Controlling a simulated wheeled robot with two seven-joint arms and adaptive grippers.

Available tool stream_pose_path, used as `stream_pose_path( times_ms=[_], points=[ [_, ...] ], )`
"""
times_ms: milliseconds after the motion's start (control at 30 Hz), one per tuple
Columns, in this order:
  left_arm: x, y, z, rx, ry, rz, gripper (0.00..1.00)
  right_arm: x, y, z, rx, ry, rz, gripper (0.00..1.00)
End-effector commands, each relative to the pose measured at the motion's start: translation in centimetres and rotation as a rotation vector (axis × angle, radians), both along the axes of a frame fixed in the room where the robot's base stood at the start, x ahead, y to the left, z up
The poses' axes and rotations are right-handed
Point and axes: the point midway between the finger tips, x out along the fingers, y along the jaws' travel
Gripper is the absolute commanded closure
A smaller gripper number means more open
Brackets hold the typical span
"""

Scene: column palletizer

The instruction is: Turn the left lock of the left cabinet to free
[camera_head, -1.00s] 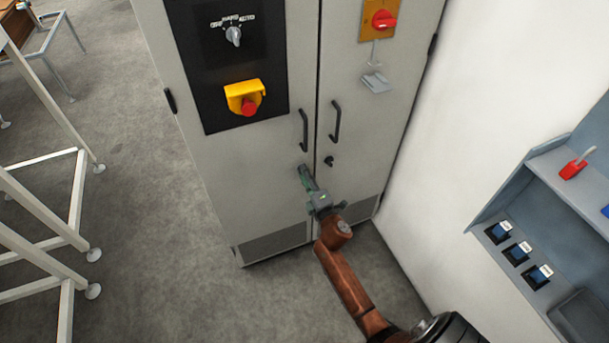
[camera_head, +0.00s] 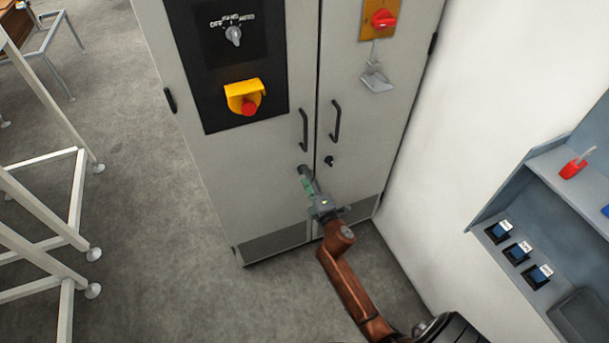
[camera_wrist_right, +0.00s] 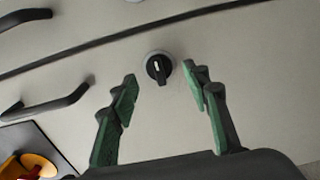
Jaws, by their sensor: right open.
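The grey two-door cabinet (camera_head: 215,165) stands ahead. Its left lock (camera_wrist_right: 159,67) is a round black knob with a white mark, low on the left door; the mark runs nearly up and down in the wrist view. My right gripper (camera_wrist_right: 160,76) is open and empty. Its green fingers lie either side of the lock in that view, with no contact visible. In the head view my right gripper (camera_head: 308,184) is in front of the left door, just below the handles, and the lock is hard to make out there. My left gripper is out of view.
Two black handles (camera_head: 304,130) (camera_head: 336,121) stick out above the locks. The right door's lock (camera_head: 329,161) is close by, across the seam. A yellow-housed red button (camera_head: 246,98) is higher on the left door. A wall and shelf (camera_head: 535,205) stand at right; white frames at left.

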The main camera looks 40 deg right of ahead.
Motion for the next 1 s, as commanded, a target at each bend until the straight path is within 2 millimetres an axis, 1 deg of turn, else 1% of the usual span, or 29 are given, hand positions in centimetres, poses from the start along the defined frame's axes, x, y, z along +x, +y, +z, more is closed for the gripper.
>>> stream_pose_path(
  times_ms=[33, 200, 300, 433, 600, 1000],
  points=[
    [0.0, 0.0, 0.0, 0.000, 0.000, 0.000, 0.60, -1.2, 0.2, -0.1, 0.000, 0.002, -0.001, 0.56],
    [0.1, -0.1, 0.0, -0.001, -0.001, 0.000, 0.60, -4.7, 1.1, -0.1, 0.002, 0.003, -0.002, 0.56],
    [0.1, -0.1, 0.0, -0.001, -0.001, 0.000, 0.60, -6.6, 1.5, -0.1, 0.002, 0.003, -0.002, 0.56],
    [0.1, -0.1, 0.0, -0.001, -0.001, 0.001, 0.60, -8.4, 2.0, -0.1, 0.001, 0.002, -0.002, 0.56],
    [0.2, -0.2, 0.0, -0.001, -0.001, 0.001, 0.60, -9.5, 2.3, 0.0, 0.002, 0.001, -0.002, 0.56],
    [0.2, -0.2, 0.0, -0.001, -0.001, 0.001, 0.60, -9.6, 2.3, 0.0, 0.001, 0.001, -0.001, 0.56]
  ],
)
